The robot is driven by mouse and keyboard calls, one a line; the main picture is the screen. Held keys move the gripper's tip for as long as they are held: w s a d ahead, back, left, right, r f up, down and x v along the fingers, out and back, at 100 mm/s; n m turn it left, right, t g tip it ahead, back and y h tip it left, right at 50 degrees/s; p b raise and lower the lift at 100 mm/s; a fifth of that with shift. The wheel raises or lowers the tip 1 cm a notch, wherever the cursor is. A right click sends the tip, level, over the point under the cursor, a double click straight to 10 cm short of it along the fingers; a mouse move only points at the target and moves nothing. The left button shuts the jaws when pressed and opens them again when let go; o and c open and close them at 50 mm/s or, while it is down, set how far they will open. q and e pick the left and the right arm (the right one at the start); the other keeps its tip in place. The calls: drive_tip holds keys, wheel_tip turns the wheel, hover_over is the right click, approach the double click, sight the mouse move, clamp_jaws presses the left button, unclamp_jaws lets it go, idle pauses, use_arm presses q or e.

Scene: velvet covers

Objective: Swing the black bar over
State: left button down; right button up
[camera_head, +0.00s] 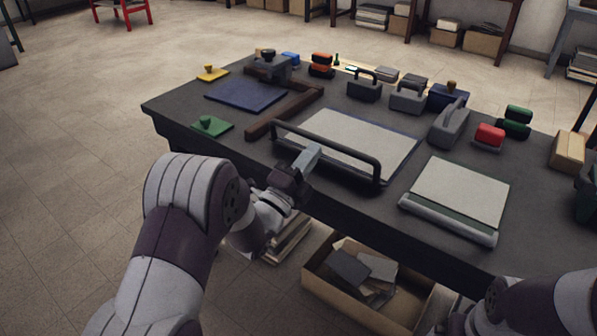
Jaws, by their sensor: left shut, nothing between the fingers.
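The black bar (345,154) is a long rod with bent ends. It lies low along the near edge of a flat board (362,133) with a pale top and blue rim, near the front of the dark table. My left gripper (311,154) is shut and empty, at the left half of the bar. Its fingertips overlap the bar in the picture; I cannot tell whether they touch it. My right arm shows at the lower right, and its fingers are out of sight.
A cardboard box (350,295) stands below the front edge.

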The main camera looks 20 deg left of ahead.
use_arm(q)
drive_tip(key=shift+w+d+r, duration=0.1)
drive_tip(key=shift+w+r, duration=0.05)
drive_tip(key=shift+w, duration=0.1)
